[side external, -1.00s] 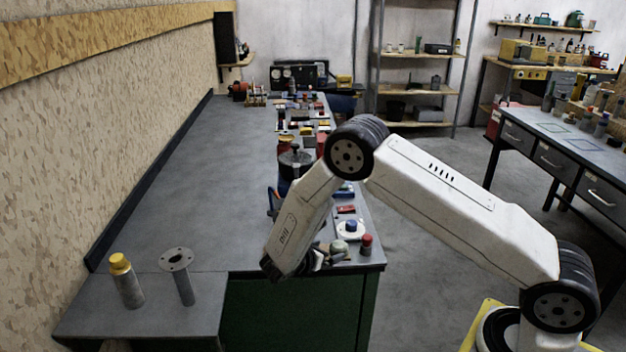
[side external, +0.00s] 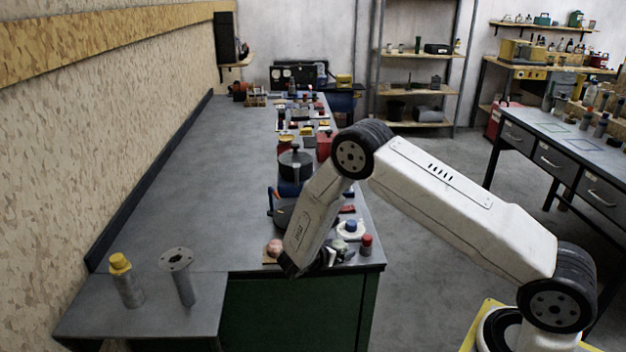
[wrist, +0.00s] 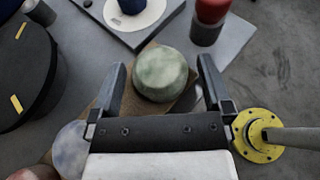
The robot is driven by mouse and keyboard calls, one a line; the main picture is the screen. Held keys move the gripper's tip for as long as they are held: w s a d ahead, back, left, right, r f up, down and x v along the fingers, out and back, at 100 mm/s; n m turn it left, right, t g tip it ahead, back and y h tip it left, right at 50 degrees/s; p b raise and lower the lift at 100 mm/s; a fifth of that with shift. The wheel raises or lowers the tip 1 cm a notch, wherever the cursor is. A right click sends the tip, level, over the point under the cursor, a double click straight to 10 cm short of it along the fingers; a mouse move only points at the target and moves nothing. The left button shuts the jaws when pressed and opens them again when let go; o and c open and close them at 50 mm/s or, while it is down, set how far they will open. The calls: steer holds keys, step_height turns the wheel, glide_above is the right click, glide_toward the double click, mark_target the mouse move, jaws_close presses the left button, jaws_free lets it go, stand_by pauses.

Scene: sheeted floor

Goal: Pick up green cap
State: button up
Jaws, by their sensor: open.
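The green cap (wrist: 160,74) is a mottled, pale green, round piece lying on a brown board (wrist: 148,102) near the bench's front edge. In the wrist view it appears between the two dark fingers of my gripper (wrist: 162,68), with a gap on each side. My gripper is open and empty. Whether the fingertips are down at the cap's height I cannot tell. In the side view my gripper (side external: 316,266) is low over the bench corner, and my arm and fingers crowd the cap there.
A red-capped container (wrist: 210,12) and a white disc (wrist: 152,14) with a blue cap lie beyond. A dark round pan (wrist: 22,75) is at left. A pale bluish ball (wrist: 73,142) sits near the left finger. A pink ball (side external: 275,247) is left of my gripper. The bench's left side (side external: 205,190) is clear.

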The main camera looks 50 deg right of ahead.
mark_target(337, 245)
steer(key=c, duration=1.3)
steer(key=shift+r, duration=0.1)
steer(key=shift+r, duration=1.6)
steer(key=s+a+r, duration=0.3)
steer(key=s+r, duration=0.6)
steer(key=s, duration=0.4)
steer(key=shift+s+r, duration=0.3)
steer(key=shift+r, duration=0.05)
steer(key=shift+a, duration=0.1)
